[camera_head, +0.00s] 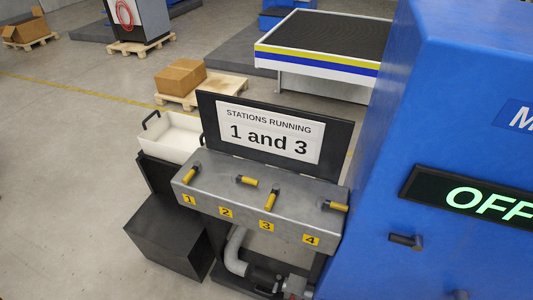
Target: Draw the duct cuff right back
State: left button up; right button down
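A grey curved duct (235,250) comes down under the front of the metal bench and bends to the right near the bottom edge. A dark band that looks like the duct cuff (265,279) sits around its lower end. Right of it is a grey fitting (297,285) with a bit of red, partly cut off by the picture's bottom edge. How far the cuff is drawn along the duct is too small to tell. Neither of my grippers is in view.
The bench (255,208) carries yellow levers numbered 1 to 4; levers 1 and 3 point forward, 2 and 4 sideways. A sign (268,133) reads "STATIONS RUNNING 1 and 3". A blue machine (450,130) showing "OFF" closes the right side. A dark box (165,238) stands left.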

aim_at(261, 275)
jog(key=k+j, duration=0.3)
jog(key=k, duration=0.2)
jog(key=i+j+z, duration=0.4)
jog(key=j+z, duration=0.15)
jog(key=i+j+z, duration=0.25)
jog(key=j+z, duration=0.3)
jog(key=j, duration=0.15)
jog(key=j+z, duration=0.25)
jog(key=j, duration=0.15)
jog(key=i+j+z, duration=0.1)
jog(key=j+z, duration=0.2)
jog(key=j, duration=0.1)
